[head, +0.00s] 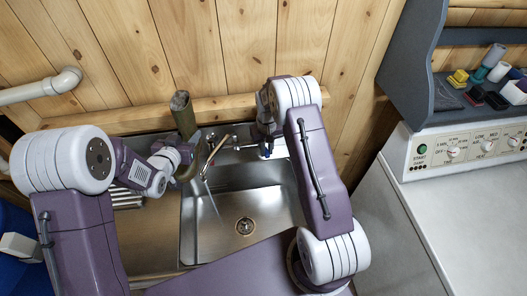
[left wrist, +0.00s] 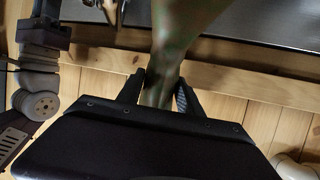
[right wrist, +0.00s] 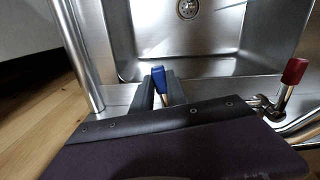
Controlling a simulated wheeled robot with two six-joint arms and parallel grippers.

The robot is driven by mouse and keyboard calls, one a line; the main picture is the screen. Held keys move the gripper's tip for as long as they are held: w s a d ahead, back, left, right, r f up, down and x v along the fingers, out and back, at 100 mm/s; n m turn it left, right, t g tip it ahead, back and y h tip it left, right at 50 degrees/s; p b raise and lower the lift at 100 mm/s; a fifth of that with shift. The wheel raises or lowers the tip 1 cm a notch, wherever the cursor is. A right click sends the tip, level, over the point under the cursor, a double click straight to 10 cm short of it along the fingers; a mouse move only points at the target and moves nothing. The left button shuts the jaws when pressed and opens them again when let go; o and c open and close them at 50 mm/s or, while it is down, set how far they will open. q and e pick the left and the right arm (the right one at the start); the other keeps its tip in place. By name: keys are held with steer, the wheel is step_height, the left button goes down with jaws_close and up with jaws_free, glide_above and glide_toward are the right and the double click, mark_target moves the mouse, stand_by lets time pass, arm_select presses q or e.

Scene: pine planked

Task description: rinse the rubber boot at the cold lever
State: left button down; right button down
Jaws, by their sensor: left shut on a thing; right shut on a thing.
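The olive-green rubber boot (head: 183,115) stands roughly upright at the left rear of the sink, its shaft pointing up. My left gripper (head: 188,167) is shut on it; the left wrist view shows the boot (left wrist: 165,60) between both fingers. The boot's lower part is partly hidden by the gripper in the head view. The blue cold lever (right wrist: 159,78) is between the fingertips of my right gripper (right wrist: 160,92), which is shut on it at the sink's rear right. The faucet spout (head: 215,152) reaches over the basin beside the boot. A thin pale streak hangs below it; I cannot tell whether it is water.
The steel sink basin (head: 238,195) is empty around its drain (head: 244,226). A red lever (right wrist: 293,72) stands at the other side of the faucet. A planked wall (head: 235,50) is close behind. A white machine (head: 460,220) stands at the right.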

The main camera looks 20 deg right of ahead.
steer(key=shift+w+d, duration=0.1)
steer(key=shift+d, duration=0.1)
steer(key=c, duration=1.3)
jaws_free()
arm_select(q)
step_height(320, 180, down, 2)
steer(key=shift+f+b, duration=0.15)
steer(key=shift+b, duration=0.95)
arm_select(e)
step_height(320, 180, up, 12)
